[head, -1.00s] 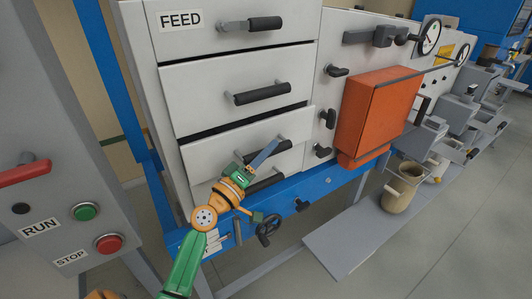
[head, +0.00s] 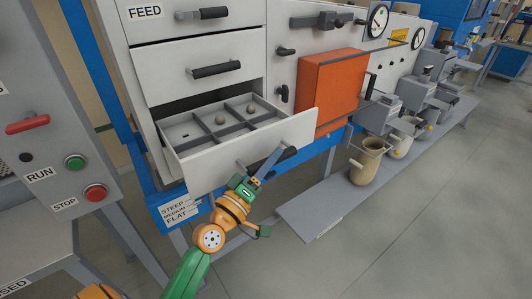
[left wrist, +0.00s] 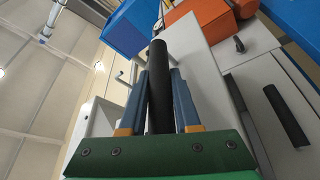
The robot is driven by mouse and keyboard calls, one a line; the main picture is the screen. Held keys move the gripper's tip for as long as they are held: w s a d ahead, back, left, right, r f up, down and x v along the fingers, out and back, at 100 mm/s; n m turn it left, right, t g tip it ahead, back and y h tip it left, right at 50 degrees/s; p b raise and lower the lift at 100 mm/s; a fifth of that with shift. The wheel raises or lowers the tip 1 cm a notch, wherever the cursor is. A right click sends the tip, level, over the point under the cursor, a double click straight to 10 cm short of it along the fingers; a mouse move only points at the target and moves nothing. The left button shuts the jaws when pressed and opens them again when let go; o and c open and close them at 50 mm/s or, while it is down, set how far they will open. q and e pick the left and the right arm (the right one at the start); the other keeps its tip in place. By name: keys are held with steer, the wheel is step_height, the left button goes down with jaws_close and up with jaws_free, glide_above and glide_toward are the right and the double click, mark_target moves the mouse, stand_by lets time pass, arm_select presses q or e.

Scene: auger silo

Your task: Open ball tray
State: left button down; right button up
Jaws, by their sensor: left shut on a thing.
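The ball tray (head: 235,152) is a white drawer pulled out of the cabinet in the head view. Its inside is split by dark dividers, and small greyish balls (head: 219,119) lie in some compartments. My left gripper (head: 264,165) is shut on the tray's black bar handle (head: 288,157) at the drawer front. In the left wrist view the handle (left wrist: 160,85) runs between the two blue fingers (left wrist: 160,105). My right gripper is not in view.
Shut drawers, the top one labelled FEED (head: 145,12), sit above the tray. An orange box (head: 330,90) is on the cabinet to the right. A RUN/STOP panel (head: 50,130) stands at left. A tan pot (head: 366,162) stands on a low grey shelf (head: 310,215). Open floor lies at the front right.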

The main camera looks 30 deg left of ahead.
arm_select(q)
steer(key=shift+s+d, duration=0.2)
steer(key=shift+d, duration=0.3)
steer(key=c, duration=0.6)
jaws_free()
steer(key=b+v, duration=0.3)
steer(key=v, duration=0.4)
